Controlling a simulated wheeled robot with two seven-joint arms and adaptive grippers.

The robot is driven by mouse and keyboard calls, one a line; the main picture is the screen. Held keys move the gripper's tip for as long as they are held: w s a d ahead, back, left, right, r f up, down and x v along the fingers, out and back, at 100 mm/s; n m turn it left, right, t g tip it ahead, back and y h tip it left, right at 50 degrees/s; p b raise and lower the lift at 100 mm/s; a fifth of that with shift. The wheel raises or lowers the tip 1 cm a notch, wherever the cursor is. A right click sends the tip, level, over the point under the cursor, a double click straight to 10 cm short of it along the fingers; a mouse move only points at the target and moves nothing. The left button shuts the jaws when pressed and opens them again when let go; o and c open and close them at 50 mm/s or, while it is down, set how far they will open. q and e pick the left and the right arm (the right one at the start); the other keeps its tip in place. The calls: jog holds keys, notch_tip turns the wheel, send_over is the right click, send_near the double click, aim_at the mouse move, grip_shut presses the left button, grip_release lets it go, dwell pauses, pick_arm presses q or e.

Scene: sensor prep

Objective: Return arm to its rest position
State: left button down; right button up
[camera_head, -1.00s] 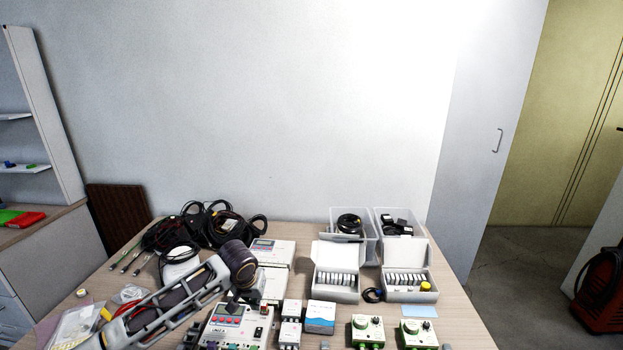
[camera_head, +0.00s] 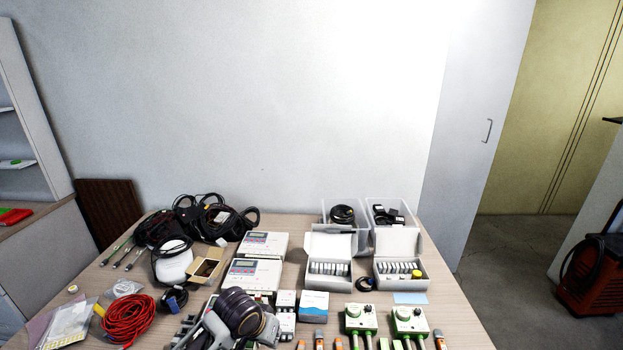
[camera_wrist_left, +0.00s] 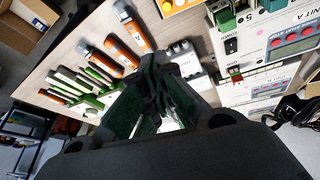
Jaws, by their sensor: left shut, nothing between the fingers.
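My left arm (camera_head: 240,315) shows at the bottom of the head view, in front of the control units. Its gripper end is not clear there. In the left wrist view my left gripper (camera_wrist_left: 158,75) has its dark fingers together with nothing between them. It is over the table, close to several orange-and-grey sensors (camera_wrist_left: 128,32) and a grey block (camera_wrist_left: 183,57). My right arm and gripper are in neither view.
The crowded table (camera_head: 300,255) carries a red cable coil (camera_head: 128,318), black cables (camera_head: 205,215), white control units (camera_head: 253,274), an open white box (camera_head: 402,262) and green-white devices (camera_head: 360,318). A wall stands behind. Some free tabletop shows between items.

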pick_arm(q)
jog(key=s+a+f+n+y, duration=0.1)
jog(key=s+a, duration=0.5)
jog(key=s, duration=0.3)
jog(key=s+a+f+y, duration=0.1)
jog(key=s+a+f, duration=0.1)
jog(key=s+a, duration=0.55)
jog(key=s+d+f+g, duration=0.1)
jog(key=s+f, duration=0.1)
jog(key=f, duration=1.4)
jog(key=s+f+g, duration=0.1)
jog(key=s+f, duration=0.1)
jog(key=f, duration=1.4)
jog(key=s+a+f, duration=0.1)
jog(key=s+f, duration=0.9)
jog(key=s, duration=0.1)
jog(key=s+a+f+g, duration=0.1)
jog(key=s+a+f, duration=0.1)
jog(key=s+f, duration=0.8)
jog(key=shift+s+a+f, duration=0.25)
jog(key=shift+s+a, duration=0.05)
jog(key=shift+s, duration=0.4)
